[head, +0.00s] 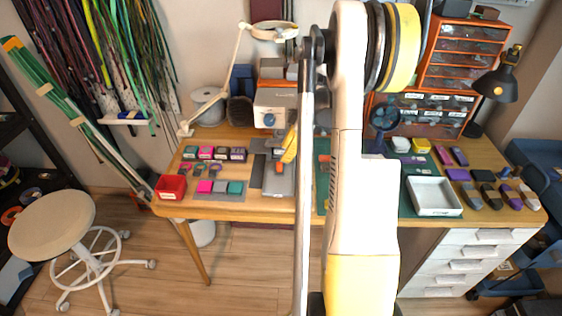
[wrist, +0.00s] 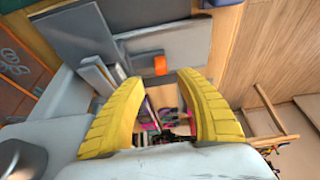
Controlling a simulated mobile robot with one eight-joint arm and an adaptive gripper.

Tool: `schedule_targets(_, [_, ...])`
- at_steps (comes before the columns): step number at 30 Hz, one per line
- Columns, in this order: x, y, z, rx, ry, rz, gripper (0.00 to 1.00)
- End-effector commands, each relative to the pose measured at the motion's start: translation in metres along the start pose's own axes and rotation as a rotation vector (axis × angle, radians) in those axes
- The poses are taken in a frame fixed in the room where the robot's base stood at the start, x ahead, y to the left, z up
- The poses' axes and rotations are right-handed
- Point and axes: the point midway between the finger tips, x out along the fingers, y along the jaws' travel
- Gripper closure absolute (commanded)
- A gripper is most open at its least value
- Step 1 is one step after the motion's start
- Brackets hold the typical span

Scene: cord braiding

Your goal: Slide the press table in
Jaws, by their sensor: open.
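The press (head: 275,105), a pale machine with an orange top and a blue knob, stands at the back of the wooden bench. Its grey press table (head: 278,186) lies low in front of it, with an orange part (head: 280,168) on it. In the wrist view an orange block (wrist: 160,65) sits by grey plates (wrist: 145,40), just beyond the fingertips. My gripper (wrist: 160,78) has two yellow fingers spread apart with nothing gripped between them. In the head view a yellow finger (head: 290,145) shows above the press table; my arm hides the rest. I cannot tell whether it touches.
A red bin (head: 171,187) and small coloured blocks lie left of the press. A white tray (head: 434,196) and several dark pieces lie to the right. A cream lamp (head: 240,60) arches over the bench behind. A stool (head: 52,225) stands at the left on open floor.

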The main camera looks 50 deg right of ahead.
Motion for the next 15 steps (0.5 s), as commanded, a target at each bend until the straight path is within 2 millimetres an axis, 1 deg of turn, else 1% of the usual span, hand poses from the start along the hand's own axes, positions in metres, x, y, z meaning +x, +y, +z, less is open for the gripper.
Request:
schedule_targets(1, [-0.012,0.000,0.001,0.002,0.000,0.001,0.59])
schedule_targets(6, [-0.043,0.000,0.000,0.000,0.000,0.000,0.59])
schedule_targets(10, [-0.055,0.000,0.000,0.001,0.000,0.000,0.59])
schedule_targets(15, [-0.059,0.000,0.000,0.000,0.000,0.000,0.59])
